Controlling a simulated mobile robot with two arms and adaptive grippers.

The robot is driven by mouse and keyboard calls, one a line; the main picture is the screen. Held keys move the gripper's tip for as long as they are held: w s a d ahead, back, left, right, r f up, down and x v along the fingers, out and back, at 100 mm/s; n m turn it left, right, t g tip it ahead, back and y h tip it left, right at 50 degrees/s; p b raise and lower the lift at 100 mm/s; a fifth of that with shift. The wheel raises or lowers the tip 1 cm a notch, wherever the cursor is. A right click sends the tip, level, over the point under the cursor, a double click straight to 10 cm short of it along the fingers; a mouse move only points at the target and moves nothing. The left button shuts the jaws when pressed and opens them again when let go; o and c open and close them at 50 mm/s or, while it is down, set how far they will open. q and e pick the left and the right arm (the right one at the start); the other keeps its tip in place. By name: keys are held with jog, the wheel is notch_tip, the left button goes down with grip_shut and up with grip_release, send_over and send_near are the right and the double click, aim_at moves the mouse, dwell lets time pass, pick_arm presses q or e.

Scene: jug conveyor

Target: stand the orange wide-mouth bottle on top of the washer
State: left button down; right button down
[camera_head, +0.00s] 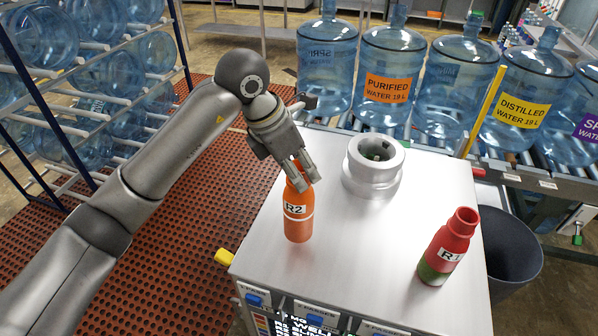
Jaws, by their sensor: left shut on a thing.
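The orange bottle (298,222), labelled R2, is upright over the left part of the metal top of the washer (350,265). I cannot tell for sure whether its base touches the top. My left gripper (301,180) comes from above and is shut on the bottle's upper part, hiding most of its mouth and neck. My right gripper is not in view.
A red and green bottle (447,248), labelled R1, stands at the top's right side. A round metal fixture (372,168) sits at the back. Several water jugs (388,75) line the conveyor behind. A dark bin (512,245) stands right. The top's front middle is clear.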

aim_at(299, 204)
pick_arm(q)
notch_tip(299, 204, down, 2)
jog(key=shift+s+f+p, duration=0.1)
jog(key=shift+p, duration=0.6)
jog(key=shift+f, duration=0.25)
jog(key=shift+f+b, duration=0.15)
jog(key=shift+b, duration=0.15)
jog(key=c, duration=0.9)
grip_release()
